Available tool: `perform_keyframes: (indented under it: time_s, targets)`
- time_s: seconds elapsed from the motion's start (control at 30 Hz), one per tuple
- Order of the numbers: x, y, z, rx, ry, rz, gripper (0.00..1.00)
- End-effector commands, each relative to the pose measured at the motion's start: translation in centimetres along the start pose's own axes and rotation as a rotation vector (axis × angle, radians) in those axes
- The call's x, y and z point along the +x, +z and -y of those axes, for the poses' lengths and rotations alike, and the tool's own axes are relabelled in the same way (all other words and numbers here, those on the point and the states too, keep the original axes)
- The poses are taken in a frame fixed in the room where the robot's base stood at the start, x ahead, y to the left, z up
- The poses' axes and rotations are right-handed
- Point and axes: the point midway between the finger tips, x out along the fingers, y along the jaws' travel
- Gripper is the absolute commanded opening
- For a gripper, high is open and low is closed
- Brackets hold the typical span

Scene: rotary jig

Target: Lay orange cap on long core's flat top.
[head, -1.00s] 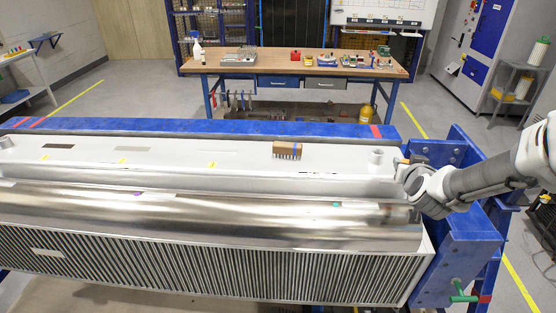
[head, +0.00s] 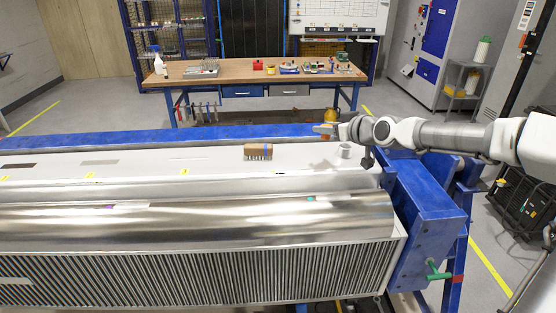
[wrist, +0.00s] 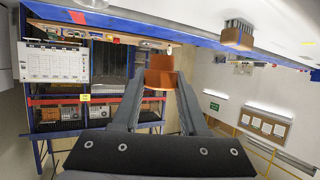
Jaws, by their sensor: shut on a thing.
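The long core (head: 215,172) lies across the blue jig in the head view, with its pale flat top facing up and a finned face toward me. My gripper (wrist: 160,76) is shut on the orange cap (wrist: 160,62), which sits between the fingertips in the wrist view. In the head view my gripper (head: 322,129) is above the far right part of the core, near its back edge.
A brown toothed block (head: 257,152) stands on the flat top, left of my gripper. A short white pipe stub (head: 344,151) rises near the right end. The blue jig end plate (head: 425,205) stands at right. A wooden workbench (head: 215,75) is behind. The top's left part is mostly clear.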

Motion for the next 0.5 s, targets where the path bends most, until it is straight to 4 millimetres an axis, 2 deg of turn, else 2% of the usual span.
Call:
perform_keyframes:
  time_s: [0.03, 0.1, 0.23, 0.37, 0.5]
  targets:
    - [-0.8, -0.4, -1.8, 0.008, 0.006, -0.006, 0.0]
    - [-1.9, -1.0, -3.5, 0.01, 0.009, -0.005, 0.0]
    - [-3.1, -1.5, -5.3, 0.008, 0.016, 0.0, 0.0]
    - [-2.4, -1.4, -4.8, 0.005, 0.014, 0.005, 0.0]
    - [0.1, -0.6, -2.8, 0.002, 0.013, 0.006, 0.0]
